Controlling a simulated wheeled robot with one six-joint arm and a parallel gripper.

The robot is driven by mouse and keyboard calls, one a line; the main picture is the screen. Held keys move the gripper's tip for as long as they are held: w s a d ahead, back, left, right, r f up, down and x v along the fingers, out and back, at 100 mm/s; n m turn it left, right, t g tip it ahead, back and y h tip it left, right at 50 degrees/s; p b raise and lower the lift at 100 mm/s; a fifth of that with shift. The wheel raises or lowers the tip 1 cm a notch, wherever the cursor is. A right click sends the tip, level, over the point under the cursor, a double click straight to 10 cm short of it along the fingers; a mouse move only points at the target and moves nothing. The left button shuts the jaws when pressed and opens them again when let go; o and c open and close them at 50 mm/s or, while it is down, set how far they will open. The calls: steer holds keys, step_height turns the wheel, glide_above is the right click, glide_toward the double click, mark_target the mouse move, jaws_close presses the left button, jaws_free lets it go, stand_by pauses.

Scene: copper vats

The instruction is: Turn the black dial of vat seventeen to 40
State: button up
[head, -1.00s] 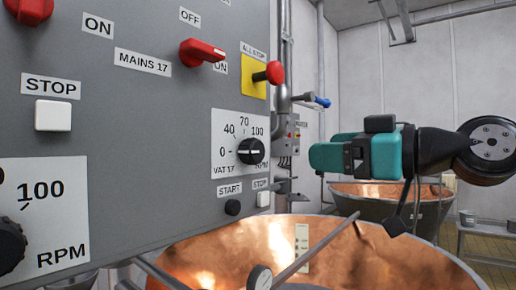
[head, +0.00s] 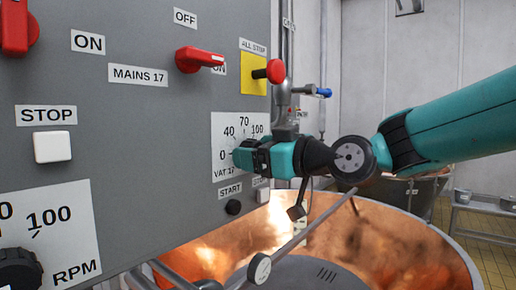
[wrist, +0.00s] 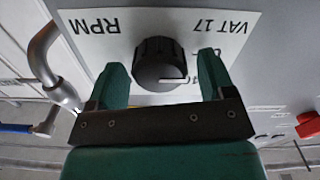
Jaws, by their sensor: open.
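The black dial (wrist: 158,62) of vat seventeen sits on a white scale plate marked VAT 17 and RPM, upside down in the wrist view. Its white line lies nearly level there, toward the side of the 0; the exact reading is hard to tell. My gripper (wrist: 162,72) is open, with one green finger on each side of the dial. Gaps show between the fingers and the dial; contact is not visible. In the head view my gripper (head: 237,156) is in front of the scale plate (head: 222,120) and hides the dial. The 40, 70 and 100 marks show above it.
Above are the red MAINS 17 switch (head: 200,59) and the red ALL STOP button (head: 270,71). Below are the black START button (head: 233,207) and the pale STOP button (head: 263,195). A larger RPM dial (head: 18,270) is at lower left. A copper vat (head: 380,240) stands below my arm.

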steer(key=c, duration=0.9)
steer(key=shift+c, duration=0.2)
steer(key=m+b, duration=0.2)
steer(key=m, duration=0.1)
steer(key=shift+f+m, duration=0.1)
steer(key=shift+m, duration=0.3)
steer(key=m+b, duration=0.1)
steer(key=m, duration=0.3)
steer(key=shift+w+m, duration=0.1)
steer(key=shift+m, duration=0.3)
steer(key=o, duration=0.9)
